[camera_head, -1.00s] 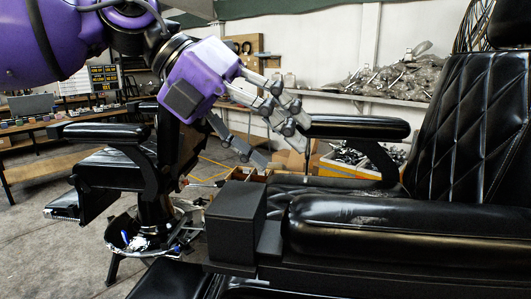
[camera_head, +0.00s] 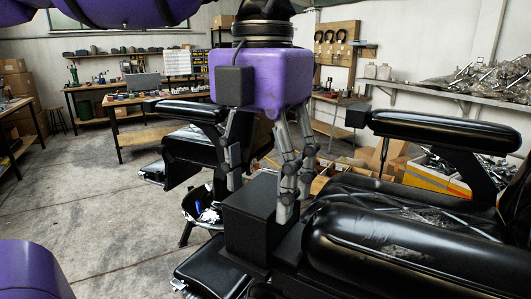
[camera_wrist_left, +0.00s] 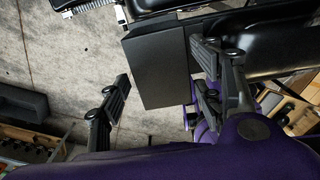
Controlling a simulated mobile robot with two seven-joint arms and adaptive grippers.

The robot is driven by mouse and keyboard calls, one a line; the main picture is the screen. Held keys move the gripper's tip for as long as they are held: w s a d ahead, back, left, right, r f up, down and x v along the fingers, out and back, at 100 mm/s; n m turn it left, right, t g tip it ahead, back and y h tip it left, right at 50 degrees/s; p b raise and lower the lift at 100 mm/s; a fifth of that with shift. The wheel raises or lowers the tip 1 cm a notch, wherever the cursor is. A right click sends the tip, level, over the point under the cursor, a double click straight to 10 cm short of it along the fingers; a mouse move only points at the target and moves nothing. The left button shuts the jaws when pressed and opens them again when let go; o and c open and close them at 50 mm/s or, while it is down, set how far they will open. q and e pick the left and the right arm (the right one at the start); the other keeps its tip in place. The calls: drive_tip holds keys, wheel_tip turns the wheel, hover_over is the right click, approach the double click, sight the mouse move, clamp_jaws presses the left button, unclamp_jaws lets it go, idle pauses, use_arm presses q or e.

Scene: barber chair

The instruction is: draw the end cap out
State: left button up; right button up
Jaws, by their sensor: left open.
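The end cap (camera_head: 250,235) is a black box-shaped block at the front end of the near armrest (camera_head: 400,250) of the barber chair. It sits flush against the armrest support. My left gripper (camera_head: 262,195) points down over the cap with its grey fingers spread. One finger is at the cap's left, partly behind its top, and the others are at its right. In the left wrist view the cap (camera_wrist_left: 160,70) lies between the open fingers (camera_wrist_left: 155,92), with a gap on the left. Contact on the right cannot be told. My right gripper is not in view.
The far armrest (camera_head: 440,130) has a similar small block (camera_head: 357,115) at its end. Another black chair (camera_head: 190,145) stands behind the gripper. The concrete floor (camera_head: 80,215) at left is clear.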

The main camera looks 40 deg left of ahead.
sight(264, 191)
use_arm(q)
wheel_tip(264, 191, down, 2)
drive_tip(key=shift+w+f, duration=0.1)
drive_tip(key=shift+f, duration=0.7)
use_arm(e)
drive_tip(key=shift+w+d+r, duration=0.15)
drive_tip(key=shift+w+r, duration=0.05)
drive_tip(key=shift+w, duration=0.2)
use_arm(q)
drive_tip(key=c, duration=1.5)
drive_tip(key=shift+o, duration=0.2)
drive_tip(key=shift+r+p, duration=1.05)
drive_tip(key=shift+r, duration=1.95)
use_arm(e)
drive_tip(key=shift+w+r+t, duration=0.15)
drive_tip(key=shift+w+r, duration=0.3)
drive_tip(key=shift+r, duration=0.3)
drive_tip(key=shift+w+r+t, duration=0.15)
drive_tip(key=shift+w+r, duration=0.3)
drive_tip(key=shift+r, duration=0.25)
